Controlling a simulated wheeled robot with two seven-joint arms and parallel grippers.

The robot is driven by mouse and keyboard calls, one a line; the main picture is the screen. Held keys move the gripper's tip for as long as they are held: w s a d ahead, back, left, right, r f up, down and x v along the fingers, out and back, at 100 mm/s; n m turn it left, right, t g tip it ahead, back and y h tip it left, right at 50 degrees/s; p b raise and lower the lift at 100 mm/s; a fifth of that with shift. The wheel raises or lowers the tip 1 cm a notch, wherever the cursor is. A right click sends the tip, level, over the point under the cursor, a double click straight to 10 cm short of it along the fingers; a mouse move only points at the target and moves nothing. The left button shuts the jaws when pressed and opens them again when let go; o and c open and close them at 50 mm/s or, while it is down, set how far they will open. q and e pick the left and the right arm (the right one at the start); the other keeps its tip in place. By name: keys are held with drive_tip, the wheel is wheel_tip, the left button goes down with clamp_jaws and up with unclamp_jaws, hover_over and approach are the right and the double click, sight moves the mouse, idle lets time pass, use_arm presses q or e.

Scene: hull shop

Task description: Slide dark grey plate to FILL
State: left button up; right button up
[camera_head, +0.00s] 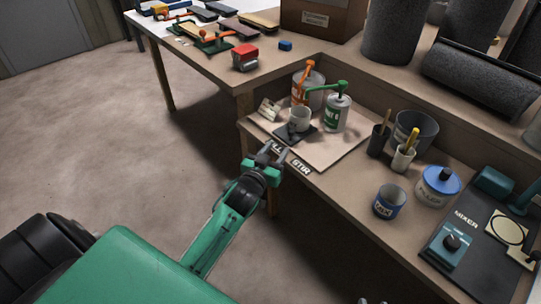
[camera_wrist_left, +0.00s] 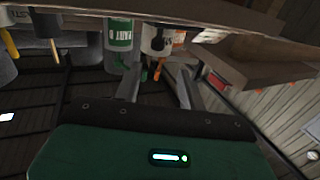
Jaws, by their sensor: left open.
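The dark grey plate (camera_head: 293,133) lies on a light board on the bench, with a whitish cup (camera_head: 300,118) standing on it or right at its back edge. The FILL label (camera_head: 277,147) is on the board's front edge, partly covered by my gripper, beside the STIR label (camera_head: 301,167). My left gripper (camera_head: 277,153) is open and empty at that front edge, just short of the plate. In the left wrist view its fingers (camera_wrist_left: 184,82) show below the cans; I cannot make out the plate there. Small pale tips at the head view's bottom edge may be my right gripper.
A green-pump can (camera_head: 337,114) and an orange-pump can (camera_head: 312,92) stand behind the plate. A small card (camera_head: 268,109) is left of it. Brush pots (camera_head: 402,158), a blue tin (camera_head: 389,201), a blue-lidded tub (camera_head: 437,186) and the mixer (camera_head: 452,245) are to the right.

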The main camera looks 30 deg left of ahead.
use_arm(q)
drive_tip(key=shift+s, duration=1.45)
use_arm(e)
drive_tip(key=shift+d+f+g+h, duration=0.1)
drive_tip(key=shift+d+g+h, duration=0.2)
drive_tip(key=shift+d, duration=0.05)
